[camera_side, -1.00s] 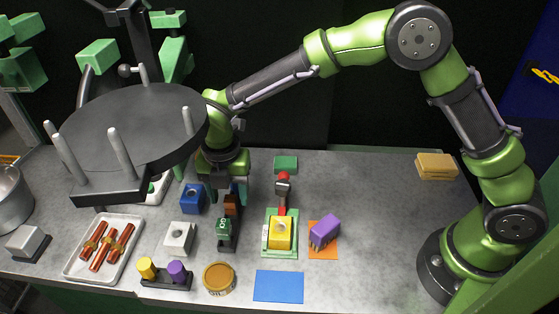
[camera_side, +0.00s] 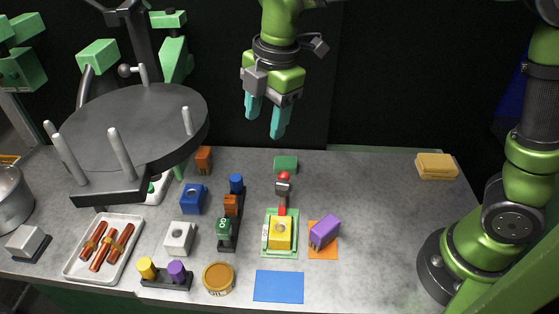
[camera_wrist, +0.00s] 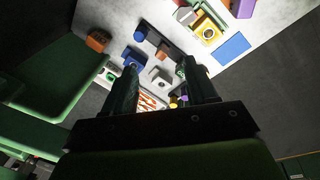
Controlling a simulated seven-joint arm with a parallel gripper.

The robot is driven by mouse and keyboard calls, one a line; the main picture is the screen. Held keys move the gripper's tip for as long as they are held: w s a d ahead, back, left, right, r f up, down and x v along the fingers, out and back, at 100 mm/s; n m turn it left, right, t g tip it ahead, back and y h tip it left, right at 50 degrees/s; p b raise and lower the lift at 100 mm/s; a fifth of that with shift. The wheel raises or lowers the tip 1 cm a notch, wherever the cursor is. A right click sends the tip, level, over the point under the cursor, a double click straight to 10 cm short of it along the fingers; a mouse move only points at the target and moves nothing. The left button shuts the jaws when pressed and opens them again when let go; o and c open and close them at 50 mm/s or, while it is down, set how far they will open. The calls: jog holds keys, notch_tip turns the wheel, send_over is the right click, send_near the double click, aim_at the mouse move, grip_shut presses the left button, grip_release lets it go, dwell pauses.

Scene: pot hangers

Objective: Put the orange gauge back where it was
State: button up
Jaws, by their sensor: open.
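An orange-brown block (camera_side: 204,159) stands upright at the back left of the table; it also shows in the wrist view (camera_wrist: 98,40). A second, smaller orange piece (camera_side: 231,204) sits in the middle of a black rack (camera_side: 228,246), between a blue piece (camera_side: 237,183) and a green piece (camera_side: 224,228). I cannot tell for certain which orange one is the gauge. My gripper (camera_side: 264,120) is open and empty, high above the back of the table, fingers pointing down. Its fingers also show in the wrist view (camera_wrist: 158,70).
A dark round platform with upright pegs (camera_side: 130,118) overhangs the left side. Blue (camera_side: 193,198) and white (camera_side: 180,238) blocks stand left of the rack. A yellow block (camera_side: 280,232) and a purple block (camera_side: 324,232) stand right of it. The table's right-middle is clear.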

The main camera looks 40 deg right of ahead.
jog(key=s+d+m+t+y, duration=0.1)
jog(key=s+d+m+t, duration=0.4)
jog(key=s+d+m, duration=0.9)
jog(key=shift+s+d+r+m+t, duration=0.15)
jog(key=shift+s+r+m+t, duration=0.25)
jog(key=shift+m, duration=4.1)
jog(key=shift+r, duration=0.1)
